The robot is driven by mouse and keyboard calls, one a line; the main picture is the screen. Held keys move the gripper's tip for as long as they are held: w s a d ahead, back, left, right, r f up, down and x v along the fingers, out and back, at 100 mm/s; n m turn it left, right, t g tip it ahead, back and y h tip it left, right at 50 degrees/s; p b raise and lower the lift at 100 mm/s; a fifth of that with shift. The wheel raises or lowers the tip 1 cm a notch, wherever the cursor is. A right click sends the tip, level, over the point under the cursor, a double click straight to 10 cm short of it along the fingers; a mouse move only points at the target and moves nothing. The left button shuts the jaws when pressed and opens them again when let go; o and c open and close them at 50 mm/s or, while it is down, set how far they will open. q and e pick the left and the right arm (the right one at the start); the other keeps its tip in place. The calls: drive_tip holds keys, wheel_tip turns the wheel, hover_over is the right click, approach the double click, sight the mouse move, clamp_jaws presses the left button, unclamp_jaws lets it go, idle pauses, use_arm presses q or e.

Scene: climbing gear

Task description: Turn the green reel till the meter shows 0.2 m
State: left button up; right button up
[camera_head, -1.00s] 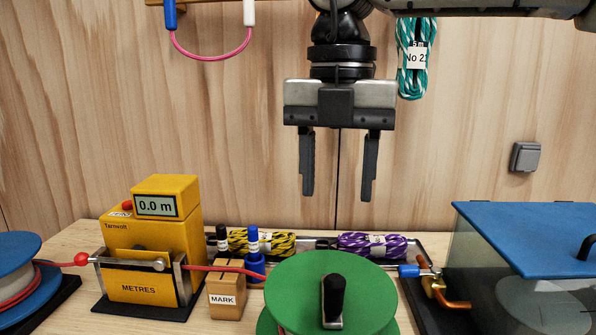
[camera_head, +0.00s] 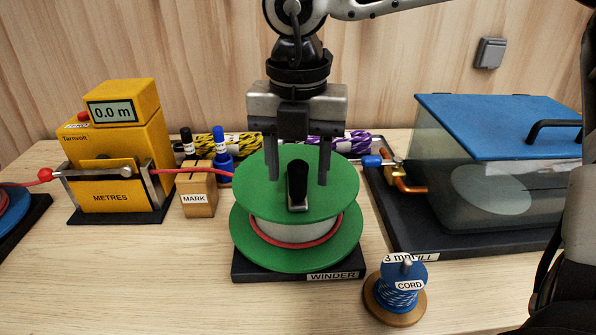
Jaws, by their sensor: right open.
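The green reel (camera_head: 258,245) sits on a black base labelled WINDER, with a turn or so of red cord at its hub. Its black crank knob (camera_head: 297,184) stands upright on the top disc. The yellow meter (camera_head: 120,160) at the left reads 0.0 m. The red cord (camera_head: 158,171) runs from the meter's guide toward the reel. My right gripper (camera_head: 298,180) points down over the reel, fingers open on either side of the knob; I cannot tell how far above the disc the tips are. My left gripper is not in view.
A wooden MARK block (camera_head: 199,196) and two marker pens (camera_head: 222,155) stand between meter and reel. A blue-lidded clear box (camera_head: 490,135) is at the right. A blue cord spool (camera_head: 398,287) stands at the front right. The front left table is clear.

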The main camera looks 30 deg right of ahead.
drive_tip(key=shift+f, duration=0.95)
drive_tip(key=c, duration=1)
drive_tip(key=shift+w+a+b, duration=0.35)
drive_tip(key=shift+w+a, duration=0.05)
drive_tip(key=shift+a, duration=0.05)
drive_tip(key=w+a, duration=0.1)
drive_tip(key=w, duration=0.1)
drive_tip(key=w+a+b, duration=0.1)
drive_tip(key=w, duration=0.1)
drive_tip(key=shift+a, duration=0.15)
drive_tip(key=shift+w, duration=1.35)
